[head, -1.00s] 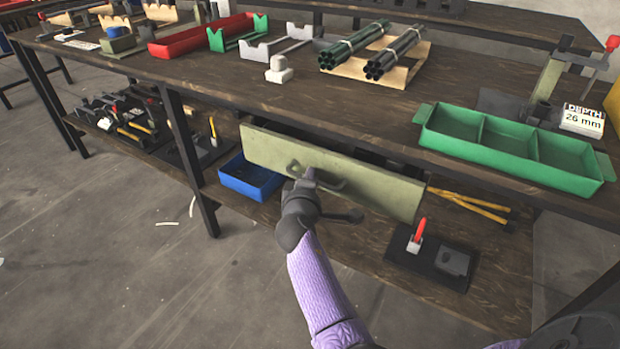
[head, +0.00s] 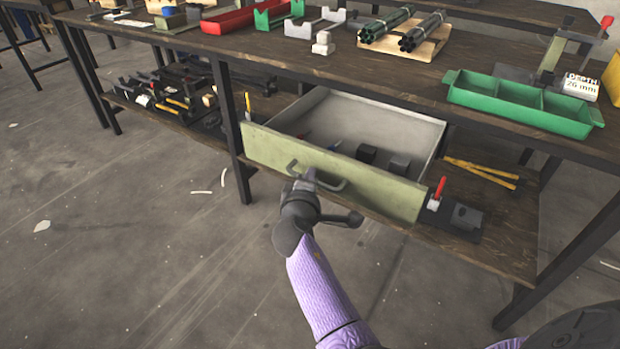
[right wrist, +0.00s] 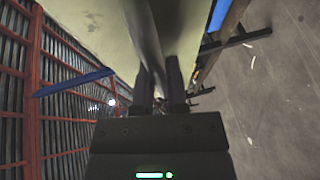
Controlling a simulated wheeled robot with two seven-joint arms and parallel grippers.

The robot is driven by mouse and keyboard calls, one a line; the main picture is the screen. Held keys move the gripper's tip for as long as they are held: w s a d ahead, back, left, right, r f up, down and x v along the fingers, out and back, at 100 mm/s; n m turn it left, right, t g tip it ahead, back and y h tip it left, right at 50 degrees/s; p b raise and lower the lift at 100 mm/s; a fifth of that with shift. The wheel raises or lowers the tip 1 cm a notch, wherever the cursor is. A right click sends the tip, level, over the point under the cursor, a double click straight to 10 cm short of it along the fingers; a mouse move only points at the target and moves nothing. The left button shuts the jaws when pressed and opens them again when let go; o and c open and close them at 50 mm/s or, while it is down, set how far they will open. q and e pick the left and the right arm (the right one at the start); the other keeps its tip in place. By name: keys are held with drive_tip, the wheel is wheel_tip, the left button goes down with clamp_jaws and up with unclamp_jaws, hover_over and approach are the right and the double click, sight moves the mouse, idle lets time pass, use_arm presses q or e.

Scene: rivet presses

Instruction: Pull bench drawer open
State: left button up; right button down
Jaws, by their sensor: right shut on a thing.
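The bench drawer (head: 345,180) hangs under the workbench top and stands well open, with its pale green front pulled out over the floor. Several small dark items lie inside it. A grey bar handle (head: 329,183) runs across the middle of the front. My right gripper (head: 309,180) is shut on the handle. In the right wrist view, the fingers (right wrist: 162,85) close around the grey handle bar (right wrist: 145,40), with the pale green front (right wrist: 95,25) beside it. My left gripper is not in view.
The workbench top (head: 390,90) carries a green divided tray (head: 520,107), a red tray (head: 240,17) and tube bundles on a wooden rack. A lower shelf holds a red-handled tool (head: 440,187) and yellow bars (head: 480,170). The floor (head: 150,260) in front is clear apart from small scraps.

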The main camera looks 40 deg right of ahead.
drive_tip(key=shift+s+a, duration=0.1)
drive_tip(key=shift+a, duration=0.15)
drive_tip(key=c, duration=0.7)
unclamp_jaws()
drive_tip(key=shift+o, duration=0.3)
